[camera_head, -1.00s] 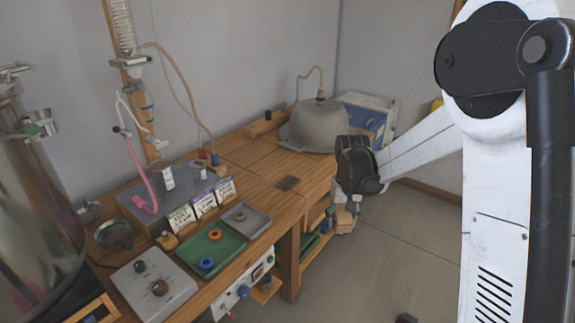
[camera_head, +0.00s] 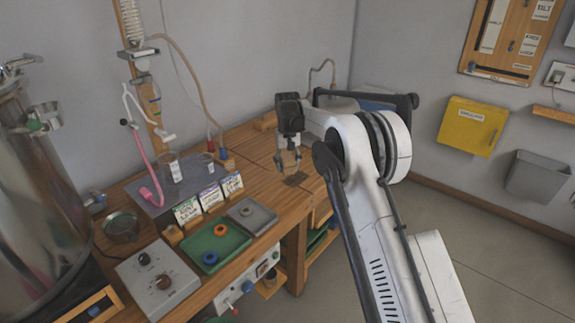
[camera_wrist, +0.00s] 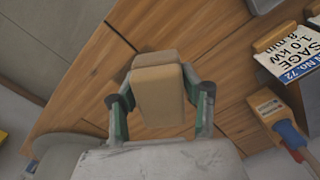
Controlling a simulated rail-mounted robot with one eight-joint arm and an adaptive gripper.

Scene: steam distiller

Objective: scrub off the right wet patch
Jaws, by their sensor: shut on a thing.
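My gripper (camera_head: 288,162) is over the wooden bench near its right front edge. In the wrist view my gripper (camera_wrist: 160,103) is shut on a tan block-shaped scrubber (camera_wrist: 158,95), with one finger on each side. A small dark patch (camera_head: 296,179) shows on the bench top, just below and right of my gripper in the head view. I cannot make out the patch in the wrist view, where the block covers part of the bench. Whether the block touches the wood is unclear.
Labelled cards (camera_head: 208,197), a green tray (camera_head: 212,247) with rings and a grey tray (camera_head: 251,216) stand to the left. A glass beaker (camera_head: 171,167) stands behind them. The bench around my gripper is mostly clear.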

